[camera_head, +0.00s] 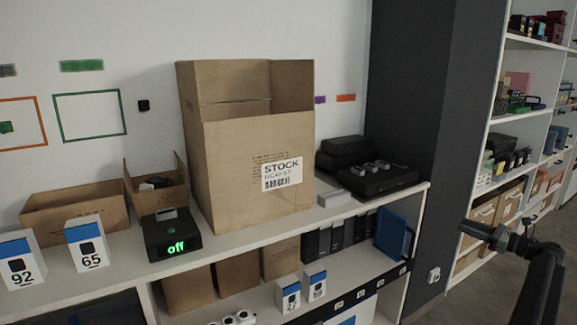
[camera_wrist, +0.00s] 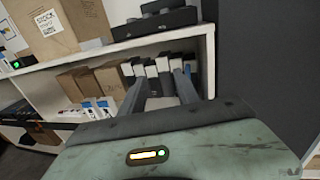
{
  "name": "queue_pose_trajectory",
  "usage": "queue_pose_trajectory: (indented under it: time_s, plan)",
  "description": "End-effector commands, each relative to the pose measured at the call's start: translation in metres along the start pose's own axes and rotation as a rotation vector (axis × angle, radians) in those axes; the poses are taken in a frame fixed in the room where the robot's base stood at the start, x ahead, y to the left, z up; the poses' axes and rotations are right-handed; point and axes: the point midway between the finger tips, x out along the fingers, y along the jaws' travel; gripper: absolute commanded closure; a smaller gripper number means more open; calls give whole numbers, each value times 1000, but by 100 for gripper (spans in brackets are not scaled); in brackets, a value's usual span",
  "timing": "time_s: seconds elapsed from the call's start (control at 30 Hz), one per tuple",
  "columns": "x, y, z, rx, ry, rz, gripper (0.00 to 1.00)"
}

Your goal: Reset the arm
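My gripper (camera_wrist: 158,78) shows in the wrist view with its two dark fingers apart and nothing between them. Behind the gap are dark and white binders (camera_wrist: 160,66) on the lower shelf. In the head view my arm rises at the right, with the gripper (camera_head: 476,230) pointing left, in front of the shelving in the picture. It appears clear of the shelf, and its fingers are too dark there to make out.
A large open carton (camera_head: 230,150) marked STOCK stands on the upper shelf (camera_head: 130,258). A black box (camera_head: 172,235) reading "off" and numbered boxes (camera_head: 88,245) stand left of it. A dark pillar (camera_head: 410,100) stands right of the shelf. Floor (camera_head: 480,295) shows at lower right.

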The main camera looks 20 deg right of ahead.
Motion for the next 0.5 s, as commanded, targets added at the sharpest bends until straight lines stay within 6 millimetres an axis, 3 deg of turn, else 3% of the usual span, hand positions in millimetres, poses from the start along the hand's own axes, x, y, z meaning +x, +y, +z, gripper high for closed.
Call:
queue_pose_trajectory:
  time_s: [0.27,0.5]
  plan:
    - [50,36,-28,-85,82,66,62]
    - [116,92,-65,-220,188,175,62]
